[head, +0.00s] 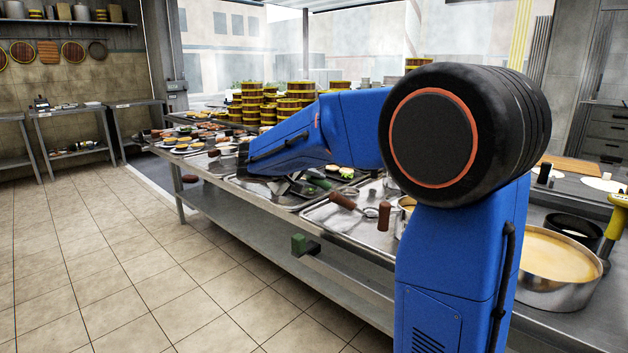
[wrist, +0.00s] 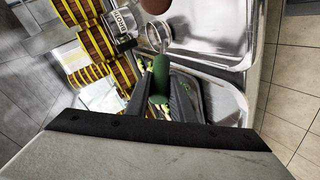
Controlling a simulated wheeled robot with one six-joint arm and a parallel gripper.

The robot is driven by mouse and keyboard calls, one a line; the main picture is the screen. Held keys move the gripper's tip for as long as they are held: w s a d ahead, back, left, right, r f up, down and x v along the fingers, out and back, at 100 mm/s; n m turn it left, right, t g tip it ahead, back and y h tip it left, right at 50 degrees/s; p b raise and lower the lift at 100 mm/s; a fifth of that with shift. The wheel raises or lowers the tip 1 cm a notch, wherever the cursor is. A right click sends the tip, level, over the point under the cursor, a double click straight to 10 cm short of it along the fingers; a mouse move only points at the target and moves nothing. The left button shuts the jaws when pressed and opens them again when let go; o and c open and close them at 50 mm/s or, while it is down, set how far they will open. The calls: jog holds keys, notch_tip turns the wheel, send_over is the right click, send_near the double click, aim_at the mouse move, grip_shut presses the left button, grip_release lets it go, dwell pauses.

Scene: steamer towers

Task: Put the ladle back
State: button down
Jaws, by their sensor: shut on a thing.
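My gripper (wrist: 158,98) is shut on a dark green handle (wrist: 160,78), which stands out between the two dark fingers in the wrist view. The far end of this utensil is hidden, so I cannot tell if it is the ladle. In the head view the green handle (head: 319,181) shows at my gripper (head: 297,186), low over the metal trays on the long table. A brown-handled utensil (head: 344,201) with a round metal end lies on the tray to the right. Another brown handle (head: 384,215) stands near it.
Stacks of yellow-banded steamers (head: 250,102) stand at the back of the table. Plates of food (head: 188,144) cover its far left. A large pot of pale liquid (head: 556,268) is at the right. A green block (head: 299,244) sticks out at the table's front.

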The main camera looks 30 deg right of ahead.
jog(key=shift+f, duration=0.2)
jog(key=c, duration=1.5)
grip_release()
jog(key=shift+o, duration=0.2)
jog(key=v, duration=1.7)
jog(key=shift+s+a+r, duration=0.1)
